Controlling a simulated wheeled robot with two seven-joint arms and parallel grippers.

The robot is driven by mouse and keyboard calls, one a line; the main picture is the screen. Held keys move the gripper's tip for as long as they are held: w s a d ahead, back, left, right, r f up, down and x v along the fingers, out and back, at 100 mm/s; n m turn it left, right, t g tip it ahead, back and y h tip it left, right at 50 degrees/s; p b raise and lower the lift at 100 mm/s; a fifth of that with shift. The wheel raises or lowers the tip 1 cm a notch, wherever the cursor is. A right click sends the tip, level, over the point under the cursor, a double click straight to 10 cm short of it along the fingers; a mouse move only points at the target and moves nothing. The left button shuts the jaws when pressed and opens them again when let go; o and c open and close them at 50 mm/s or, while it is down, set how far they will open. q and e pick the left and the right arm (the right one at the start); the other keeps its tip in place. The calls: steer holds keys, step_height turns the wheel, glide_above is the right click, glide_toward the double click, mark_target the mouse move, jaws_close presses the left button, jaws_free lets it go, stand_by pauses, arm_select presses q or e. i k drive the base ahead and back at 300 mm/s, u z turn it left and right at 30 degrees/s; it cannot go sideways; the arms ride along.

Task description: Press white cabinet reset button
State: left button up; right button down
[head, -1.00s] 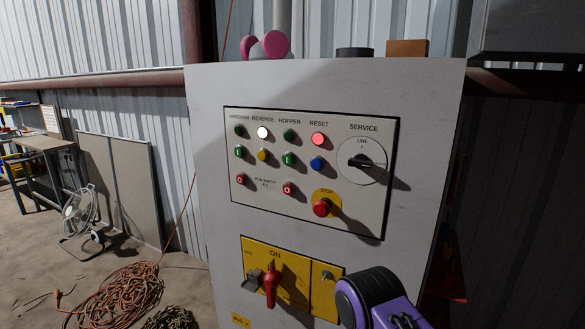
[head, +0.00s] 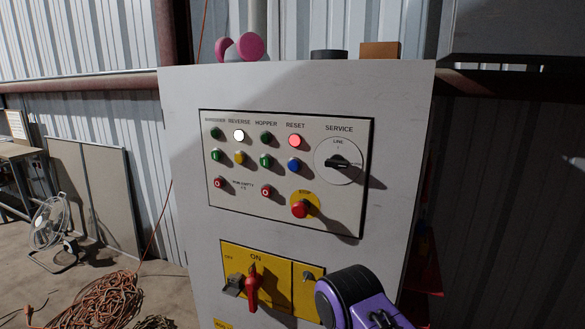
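The white cabinet (head: 400,130) stands ahead in the head view, with a control panel (head: 225,195) on its front. Under the RESET label a red lamp (head: 295,141) is lit, and below it is a blue button (head: 294,166). A red STOP button (head: 299,208) on a yellow disc is beneath that. A purple and black part of my arm shows at the bottom, in front of the lower right of the yellow switch plate. No gripper fingers are visible.
A yellow plate (head: 278,293) with a red ON handle (head: 252,288) is below the panel. Pink earmuffs (head: 248,46) and an orange-brown block (head: 381,50) sit on the cabinet top. A fan (head: 47,224) and coiled orange cable (head: 100,303) are on the floor at left.

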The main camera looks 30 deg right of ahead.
mark_target(294, 166)
steer(key=u, duration=0.95)
steer(key=i, duration=0.95)
steer(key=z, duration=2.65)
